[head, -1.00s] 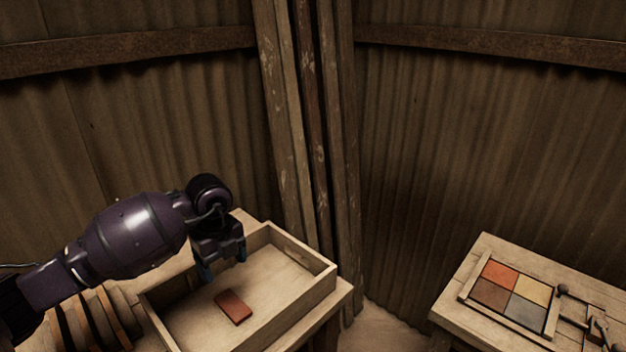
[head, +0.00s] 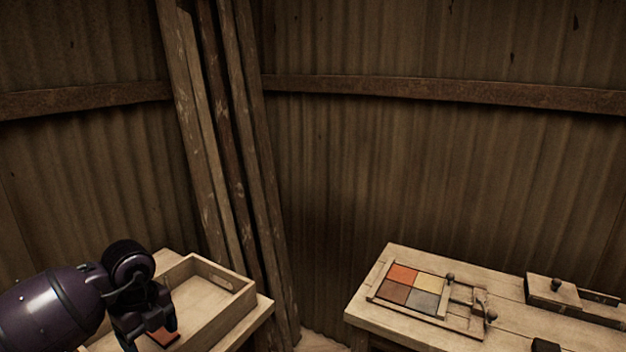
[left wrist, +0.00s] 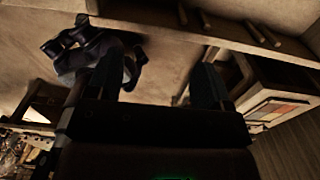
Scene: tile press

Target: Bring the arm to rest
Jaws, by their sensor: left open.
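My left gripper (head: 148,330) is at the lower left of the head view, over the near side of a wooden tray (head: 246,292). Its two fingers also show in the left wrist view (left wrist: 165,82), apart with nothing between them. A reddish tile (head: 163,338) lies in the tray, partly hidden behind the gripper. My right gripper is not in view.
On the right bench (head: 375,318), a wooden frame (head: 372,294) holds orange, yellow, brown and grey tiles, with a knobbed lever mechanism (head: 468,297) beside it. A wooden block with a knob (head: 553,293) stands farther right. A gap separates the benches.

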